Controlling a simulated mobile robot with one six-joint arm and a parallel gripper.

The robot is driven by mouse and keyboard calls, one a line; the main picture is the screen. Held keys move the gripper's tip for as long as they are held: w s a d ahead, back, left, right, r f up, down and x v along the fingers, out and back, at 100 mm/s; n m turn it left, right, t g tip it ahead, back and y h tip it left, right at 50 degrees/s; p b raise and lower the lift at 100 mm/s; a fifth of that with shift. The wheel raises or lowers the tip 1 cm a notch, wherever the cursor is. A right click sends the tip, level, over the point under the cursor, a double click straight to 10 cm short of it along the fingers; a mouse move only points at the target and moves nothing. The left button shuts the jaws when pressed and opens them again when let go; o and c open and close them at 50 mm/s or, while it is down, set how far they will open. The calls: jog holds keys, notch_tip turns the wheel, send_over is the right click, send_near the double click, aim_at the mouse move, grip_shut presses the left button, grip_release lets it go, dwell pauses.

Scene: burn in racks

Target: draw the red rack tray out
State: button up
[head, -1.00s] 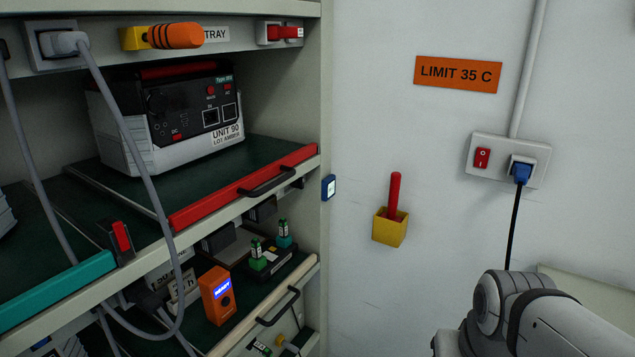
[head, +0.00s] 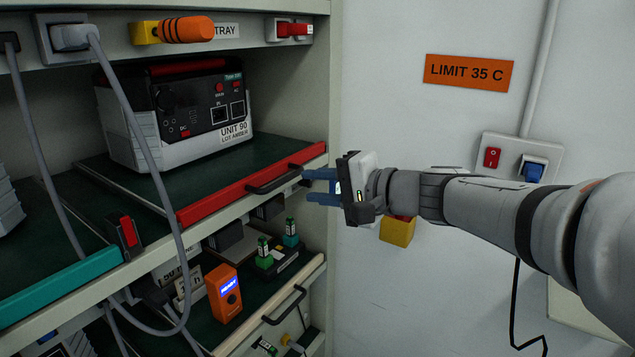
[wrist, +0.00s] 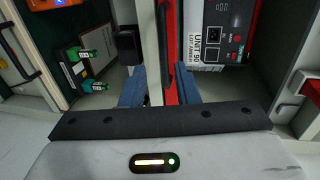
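The red rack tray (head: 225,198) has a green deck and a red front bar with a black handle (head: 268,184). It sits on the upper shelf, bearing a black and grey unit marked UNIT 90 (head: 178,112). My gripper (head: 318,187) is at the bar's right end, just right of the handle, with blue fingers apart and nothing seen held. In the wrist view, the fingers (wrist: 160,85) stand either side of a pale shelf edge and the red bar (wrist: 172,88). The handle (wrist: 163,40) runs up ahead of them; I cannot tell whether they touch anything.
A teal-fronted tray (head: 62,290) lies left, with a grey looping cable (head: 135,130) hanging before the shelves. Below is a cream-fronted tray (head: 262,325) with an orange READY device (head: 224,293).

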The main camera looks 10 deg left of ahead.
aim_at(284, 178)
jog(key=x, duration=0.5)
jog(key=p+x, duration=0.1)
jog(key=x, duration=0.2)
jog(key=shift+r, duration=0.3)
grip_shut()
